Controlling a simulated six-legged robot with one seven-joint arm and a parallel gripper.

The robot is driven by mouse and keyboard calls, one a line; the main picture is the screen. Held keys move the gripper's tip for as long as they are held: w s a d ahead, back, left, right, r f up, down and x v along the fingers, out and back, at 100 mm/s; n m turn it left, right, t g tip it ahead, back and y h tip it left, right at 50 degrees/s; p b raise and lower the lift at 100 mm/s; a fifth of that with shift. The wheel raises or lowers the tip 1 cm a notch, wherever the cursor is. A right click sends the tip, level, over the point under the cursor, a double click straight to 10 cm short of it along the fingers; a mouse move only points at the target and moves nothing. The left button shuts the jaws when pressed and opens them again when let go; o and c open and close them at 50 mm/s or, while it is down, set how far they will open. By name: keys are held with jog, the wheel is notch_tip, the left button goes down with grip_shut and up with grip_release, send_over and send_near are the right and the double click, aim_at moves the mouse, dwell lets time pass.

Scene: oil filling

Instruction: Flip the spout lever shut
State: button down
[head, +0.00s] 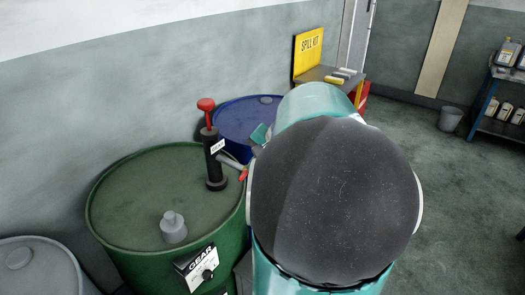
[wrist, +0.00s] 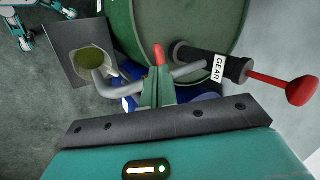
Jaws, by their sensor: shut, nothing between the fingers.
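The spout lever (wrist: 159,54) is a small red handle on the grey spout (wrist: 103,86). In the wrist view it points up the picture, just beyond my fingertips. My gripper (wrist: 157,84) is shut and empty, its fingers close by the spout and lever; I cannot tell whether they touch. In the head view the red lever (head: 243,174) shows at the left edge of my arm, which hides most of the gripper. The black pump (head: 213,160) with a red handle stands on the green drum (head: 150,238). The spout's curved end lies beside a round container of olive-coloured oil (wrist: 95,62).
A blue drum (head: 240,117) stands behind the green one, and a grey drum (head: 38,275) at the lower left. A grey cap (head: 173,228) sits on the green drum. A yellow spill kit sign (head: 308,50) is by the wall.

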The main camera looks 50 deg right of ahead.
jog(key=x, duration=0.3)
jog(key=shift+w, duration=0.1)
